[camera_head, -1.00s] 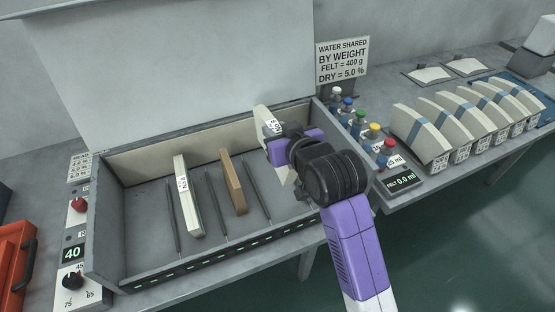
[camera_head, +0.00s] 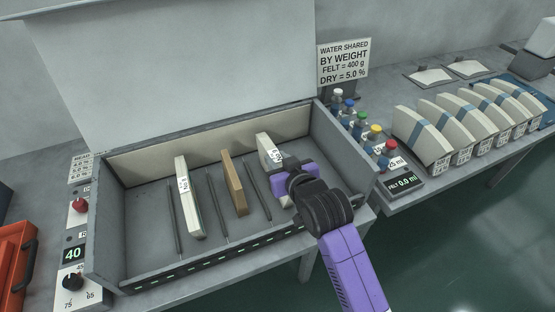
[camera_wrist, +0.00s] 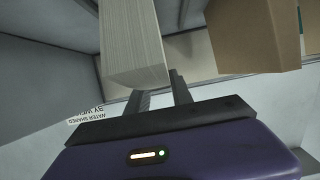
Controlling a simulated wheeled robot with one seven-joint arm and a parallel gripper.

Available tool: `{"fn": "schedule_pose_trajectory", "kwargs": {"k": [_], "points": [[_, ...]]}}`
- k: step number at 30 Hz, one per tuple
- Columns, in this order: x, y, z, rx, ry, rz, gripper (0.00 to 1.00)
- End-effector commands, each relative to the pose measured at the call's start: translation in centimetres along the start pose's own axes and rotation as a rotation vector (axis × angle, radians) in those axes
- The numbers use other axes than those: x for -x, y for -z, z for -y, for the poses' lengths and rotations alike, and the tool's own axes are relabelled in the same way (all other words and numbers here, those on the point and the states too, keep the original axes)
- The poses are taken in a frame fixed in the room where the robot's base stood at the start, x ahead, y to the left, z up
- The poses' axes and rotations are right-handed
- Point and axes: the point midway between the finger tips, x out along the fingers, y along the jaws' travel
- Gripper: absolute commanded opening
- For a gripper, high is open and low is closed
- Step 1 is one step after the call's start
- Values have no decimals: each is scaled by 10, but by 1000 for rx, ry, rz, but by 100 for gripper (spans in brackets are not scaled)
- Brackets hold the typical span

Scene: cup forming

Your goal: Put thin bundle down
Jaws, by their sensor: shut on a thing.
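The thin bundle (camera_head: 264,146) is a pale slab of stacked sheets with a white label on its near end. It stands on edge in the right compartment of the open grey box (camera_head: 145,261). My gripper (camera_head: 290,171) is shut on its near end from the front right and hides its lower near part. I cannot tell whether it touches the box floor. In the wrist view the bundle's layered edge (camera_wrist: 132,42) rises above my gripper's dark fingers (camera_wrist: 160,90).
Left of it stand a brown slab (camera_head: 234,183) and another labelled pale bundle (camera_head: 187,196), with thin dark rods between them. The brown slab also shows in the wrist view (camera_wrist: 255,38). Colour-capped bottles (camera_head: 362,131) and curved pale pieces (camera_head: 422,137) are to the right.

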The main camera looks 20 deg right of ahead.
Motion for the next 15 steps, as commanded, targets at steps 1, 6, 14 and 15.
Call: {"fn": "schedule_pose_trajectory", "kwargs": {"k": [1, 6, 14, 15], "points": [[0, 2, 0, 0, 0, -4, 0], [-1, -2, 0, 0, 0, 0, 35], [-1, -2, 0, 0, 0, 0, 49], [-1, -2, 0, 0, 0, 0, 49]]}}
